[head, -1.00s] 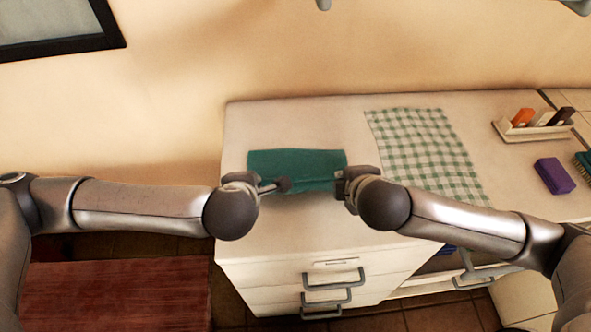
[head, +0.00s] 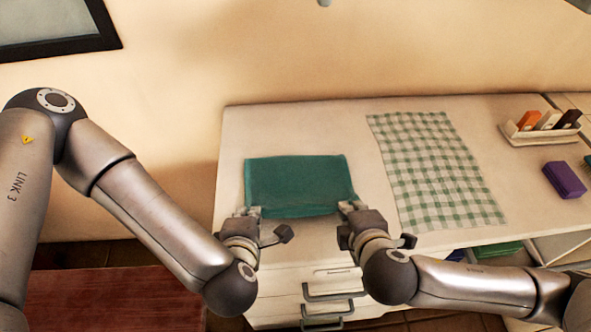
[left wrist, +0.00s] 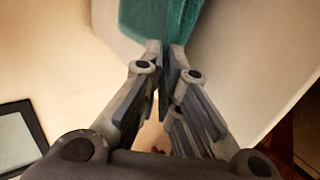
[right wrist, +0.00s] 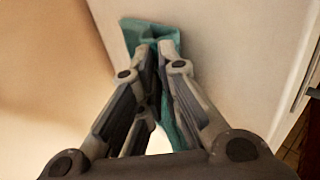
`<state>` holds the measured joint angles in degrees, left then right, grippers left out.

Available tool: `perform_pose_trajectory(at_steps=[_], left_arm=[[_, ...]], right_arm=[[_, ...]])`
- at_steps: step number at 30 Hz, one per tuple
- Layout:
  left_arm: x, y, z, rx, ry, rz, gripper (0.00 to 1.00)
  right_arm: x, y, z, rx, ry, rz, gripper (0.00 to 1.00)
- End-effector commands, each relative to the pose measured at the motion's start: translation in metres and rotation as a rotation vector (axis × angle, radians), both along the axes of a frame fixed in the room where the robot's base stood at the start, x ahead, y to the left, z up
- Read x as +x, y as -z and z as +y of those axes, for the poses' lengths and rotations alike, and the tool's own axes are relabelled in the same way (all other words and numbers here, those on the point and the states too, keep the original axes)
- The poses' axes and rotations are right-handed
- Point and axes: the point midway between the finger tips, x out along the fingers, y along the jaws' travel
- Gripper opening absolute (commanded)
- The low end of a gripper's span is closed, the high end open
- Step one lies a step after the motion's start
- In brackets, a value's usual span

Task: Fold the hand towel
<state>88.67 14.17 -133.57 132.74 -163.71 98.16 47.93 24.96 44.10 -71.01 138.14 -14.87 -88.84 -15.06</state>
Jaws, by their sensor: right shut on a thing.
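The teal hand towel (head: 298,182) is at the left part of the white counter, spread as a rectangle with its near edge between my two grippers. My left gripper (head: 250,212) is at the near left corner. In the left wrist view its fingertips (left wrist: 166,48) are close together on the towel's edge (left wrist: 158,18). My right gripper (head: 350,206) is at the near right corner, shut on the towel. In the right wrist view the towel (right wrist: 150,30) shows beyond the fingers and beside them. Whether the near edge is clear of the counter is hard to tell.
A green checkered cloth (head: 432,170) lies on the counter (head: 300,128) to the right. Beyond it are a purple block (head: 564,180) and a white holder (head: 540,136) with several upright items. Drawers with grey handles (head: 335,290) are below the front edge. The wall is close behind.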

Motion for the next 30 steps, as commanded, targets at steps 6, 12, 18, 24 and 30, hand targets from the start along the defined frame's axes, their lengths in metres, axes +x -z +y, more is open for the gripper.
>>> perform_pose_trajectory(at_steps=[6,12,18,24,30], left_arm=[[-0.0029,0.0029,0.0002,0.000,0.001,-0.014,0.00],[-0.0030,0.0027,0.0003,0.000,0.001,-0.014,0.00],[-0.0028,0.0027,0.0003,0.000,0.001,-0.013,0.29],[-0.0029,0.0027,0.0002,0.000,0.001,-0.013,0.39],[-0.0029,0.0015,0.0002,0.000,0.001,-0.013,0.39]], right_arm=[[-0.0034,0.0029,-0.0001,0.000,0.000,-0.013,0.00],[-0.0033,0.0026,-0.0001,0.000,0.000,-0.013,0.00],[-0.0032,0.0026,-0.0001,0.000,0.000,-0.013,0.30],[-0.0031,0.0027,-0.0001,0.000,0.000,-0.013,0.39],[-0.0031,0.0014,0.0000,0.000,0.000,-0.012,0.39]])
